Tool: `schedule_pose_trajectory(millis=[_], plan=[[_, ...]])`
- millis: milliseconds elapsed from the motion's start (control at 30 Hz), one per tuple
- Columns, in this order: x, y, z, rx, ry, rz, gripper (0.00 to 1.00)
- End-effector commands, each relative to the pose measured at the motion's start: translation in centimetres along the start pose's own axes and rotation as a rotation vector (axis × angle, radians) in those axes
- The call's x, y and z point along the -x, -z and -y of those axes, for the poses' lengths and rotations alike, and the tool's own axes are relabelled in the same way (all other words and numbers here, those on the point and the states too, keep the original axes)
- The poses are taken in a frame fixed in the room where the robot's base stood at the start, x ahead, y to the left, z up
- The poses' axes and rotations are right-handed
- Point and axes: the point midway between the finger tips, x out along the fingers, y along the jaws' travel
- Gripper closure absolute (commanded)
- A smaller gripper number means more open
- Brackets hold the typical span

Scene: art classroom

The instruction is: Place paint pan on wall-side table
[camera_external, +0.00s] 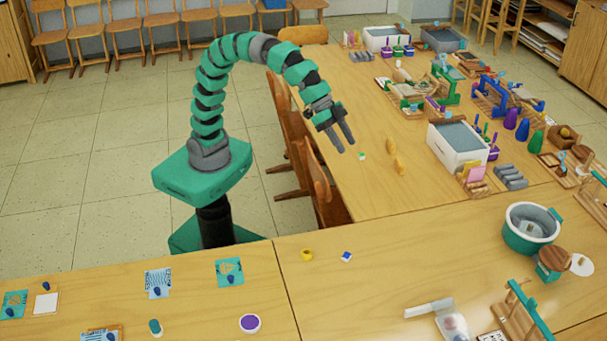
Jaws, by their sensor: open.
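My gripper (346,146) is open and empty, its two dark fingers pointing down and to the right over the upper right table (385,195). A small white pan with green and yellow on it (362,155) lies on that table just right of and below the fingertips. It looks apart from the fingers, but their height above the table is hard to judge. A small white square pan with blue in it (346,257) lies on the front table (385,275). I cannot tell which pan the task means, or which table is the wall-side one.
Two tan oblong pieces (394,155) lie right of the green-and-yellow pan. A white tub (457,147) and crowded craft tools stand farther right. A yellow cup (307,254) sits left of the blue pan. Chairs (300,150) line the table's left edge. The table's near left part is clear.

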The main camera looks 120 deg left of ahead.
Motion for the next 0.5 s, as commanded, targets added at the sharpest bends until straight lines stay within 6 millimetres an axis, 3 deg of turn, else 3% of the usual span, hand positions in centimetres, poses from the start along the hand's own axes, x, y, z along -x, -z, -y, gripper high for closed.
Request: schedule_pose_trajectory(millis=[33,200,500], plan=[[2.4,0.7,0.7,-0.001,0.0,-0.042,0.53],[9.9,2.7,2.4,-0.009,0.003,-0.187,0.53],[23.0,3.6,5.2,-0.032,0.043,-0.432,0.53]])
